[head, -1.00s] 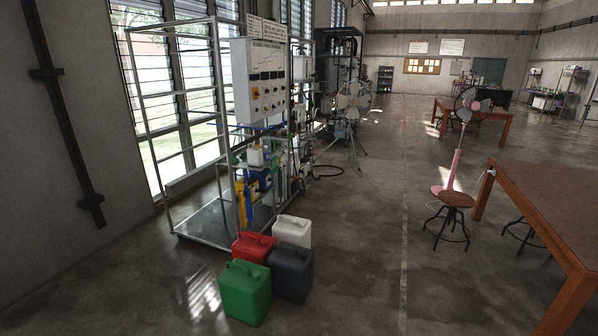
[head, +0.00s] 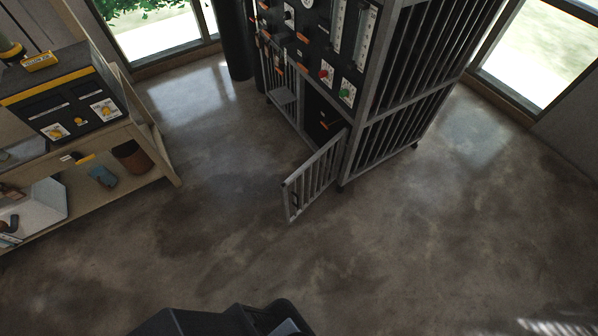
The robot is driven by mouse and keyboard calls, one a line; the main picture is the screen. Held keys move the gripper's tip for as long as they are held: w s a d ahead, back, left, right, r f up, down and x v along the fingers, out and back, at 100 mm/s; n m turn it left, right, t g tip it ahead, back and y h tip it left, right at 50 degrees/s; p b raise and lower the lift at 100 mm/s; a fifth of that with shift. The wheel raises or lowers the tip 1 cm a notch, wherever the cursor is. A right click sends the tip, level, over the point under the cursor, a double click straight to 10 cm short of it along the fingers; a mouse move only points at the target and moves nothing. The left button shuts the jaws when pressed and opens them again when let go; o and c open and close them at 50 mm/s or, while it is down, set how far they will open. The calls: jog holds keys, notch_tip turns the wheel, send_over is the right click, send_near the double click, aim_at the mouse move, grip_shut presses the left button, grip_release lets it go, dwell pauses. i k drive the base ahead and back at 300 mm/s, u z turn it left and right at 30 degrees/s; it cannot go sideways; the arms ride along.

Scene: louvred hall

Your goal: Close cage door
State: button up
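The cage (head: 415,75) is a tall grey barred cabinet standing on the floor in the upper middle of the head view. Its lower front has a low barred cage door (head: 316,178), which stands open. The door swings out from the cage's near front corner toward the lower left, its free end over bare floor. The dark opening (head: 320,122) behind it is uncovered. I see no gripper fingers in this view. A dark shape at the bottom edge looks like part of my own body.
A control panel with knobs and gauges (head: 310,45) covers the cage's upper front. A wooden shelf bench (head: 150,150) with a black box (head: 65,100) stands at the left. Concrete floor (head: 400,250) is clear in front and to the right. Windows are behind.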

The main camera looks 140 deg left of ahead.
aim_at(343, 133)
jog(key=u, duration=4.25)
jog(key=i, duration=1)
jog(key=z, duration=0.1)
jog(key=k, duration=1)
jog(key=u, duration=0.9)
jog(key=i, duration=1.15)
jog(key=z, duration=0.7)
